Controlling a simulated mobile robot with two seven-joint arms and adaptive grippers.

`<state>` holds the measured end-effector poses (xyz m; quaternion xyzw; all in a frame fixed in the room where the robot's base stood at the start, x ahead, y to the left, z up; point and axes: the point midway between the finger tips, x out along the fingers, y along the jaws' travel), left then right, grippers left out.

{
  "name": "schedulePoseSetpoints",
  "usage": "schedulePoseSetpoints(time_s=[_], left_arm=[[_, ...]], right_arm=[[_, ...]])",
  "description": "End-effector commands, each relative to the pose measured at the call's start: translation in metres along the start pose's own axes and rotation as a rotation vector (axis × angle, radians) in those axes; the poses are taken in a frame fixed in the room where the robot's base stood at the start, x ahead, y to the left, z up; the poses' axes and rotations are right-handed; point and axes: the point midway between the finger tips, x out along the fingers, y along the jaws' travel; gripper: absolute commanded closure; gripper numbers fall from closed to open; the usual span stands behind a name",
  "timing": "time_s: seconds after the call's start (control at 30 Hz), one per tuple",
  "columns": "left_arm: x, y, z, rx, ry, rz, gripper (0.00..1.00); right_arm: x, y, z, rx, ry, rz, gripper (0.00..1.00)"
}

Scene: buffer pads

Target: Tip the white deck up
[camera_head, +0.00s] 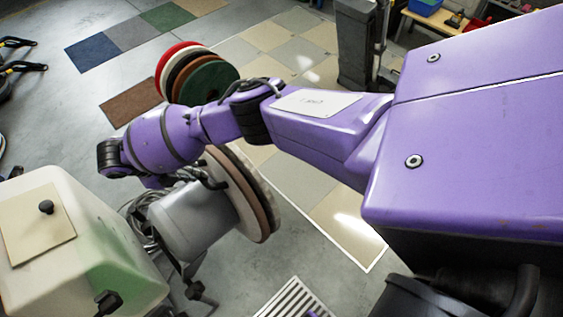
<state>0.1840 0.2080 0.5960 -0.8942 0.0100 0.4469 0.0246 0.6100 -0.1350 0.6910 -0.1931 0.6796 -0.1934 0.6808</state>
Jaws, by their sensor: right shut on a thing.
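The disc, in cream and brown layers, stands steeply on edge, so the deck is tipped well over. My right arm reaches across from the right and bends back at the far left. My right gripper (207,177) is at the deck's upper side, by the disc, and is shut on the deck there; the exact grip is partly hidden by the arm. My left gripper is not in view.
A cream tank (110,270) with a green tint stands close at left, with cables between it and the deck. Several round pads (208,80) stand upright behind my arm. A floor grate (293,299) lies at the bottom. Tiled floor (262,37) is open behind.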

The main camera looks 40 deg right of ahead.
Motion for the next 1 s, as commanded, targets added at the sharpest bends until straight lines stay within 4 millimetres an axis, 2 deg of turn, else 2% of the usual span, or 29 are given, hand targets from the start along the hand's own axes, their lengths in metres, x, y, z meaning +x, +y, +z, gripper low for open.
schedulePoseSetpoints(time_s=[0.73,0.77,0.8,0.9,1.0], left_arm=[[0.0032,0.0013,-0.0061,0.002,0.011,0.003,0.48],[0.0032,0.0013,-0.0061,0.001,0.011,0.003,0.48],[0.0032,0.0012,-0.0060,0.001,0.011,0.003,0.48],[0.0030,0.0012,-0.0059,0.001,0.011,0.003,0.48],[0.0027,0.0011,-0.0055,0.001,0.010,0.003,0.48]], right_arm=[[0.0009,0.0007,-0.0001,0.000,-0.001,0.002,1.00],[0.0010,0.0007,-0.0001,0.000,0.000,0.001,0.79],[0.0010,0.0006,-0.0002,0.000,0.000,0.001,0.74],[0.0008,0.0004,-0.0002,0.000,0.000,0.001,0.63],[0.0006,0.0002,0.0000,0.000,0.000,0.000,0.63]])
